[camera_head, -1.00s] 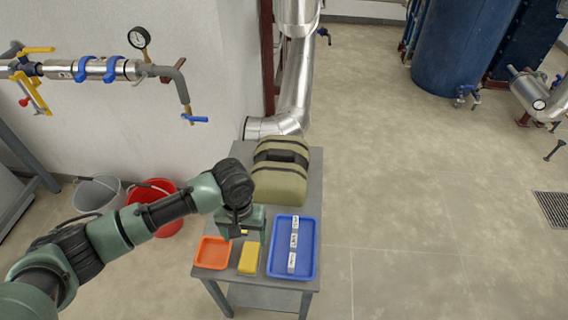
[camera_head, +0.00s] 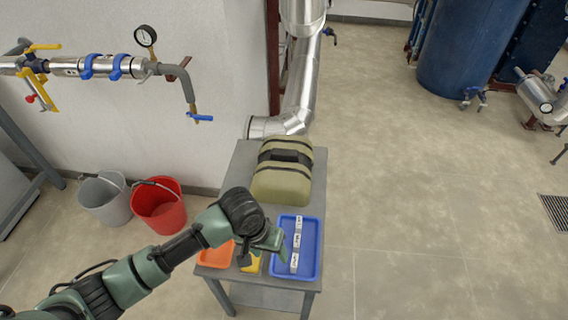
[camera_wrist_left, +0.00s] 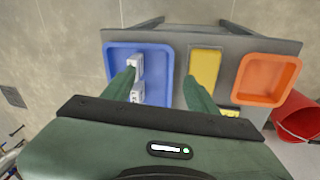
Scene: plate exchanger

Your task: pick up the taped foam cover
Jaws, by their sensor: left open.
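An olive, rounded, padded block with dark bands (camera_head: 283,184) stands on the back of the small grey table; it best fits the taped foam cover, but I cannot be sure. My left gripper (camera_head: 264,258) is over the front of the table, nearer to me than the olive block and apart from it. In the left wrist view, the left gripper (camera_wrist_left: 162,86) is open with nothing between its fingers. One finger overlaps the blue tray and the other is close to the yellow block. The olive block is not in the left wrist view. My right gripper is not in view.
The grey table (camera_head: 232,178) holds a blue tray (camera_head: 309,268) with white pieces, a yellow block (camera_wrist_left: 205,68) and an orange tray (camera_wrist_left: 268,98). A red bucket (camera_head: 160,208) and a grey bucket (camera_head: 103,200) stand left. A silver pipe rises behind; the right floor is open.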

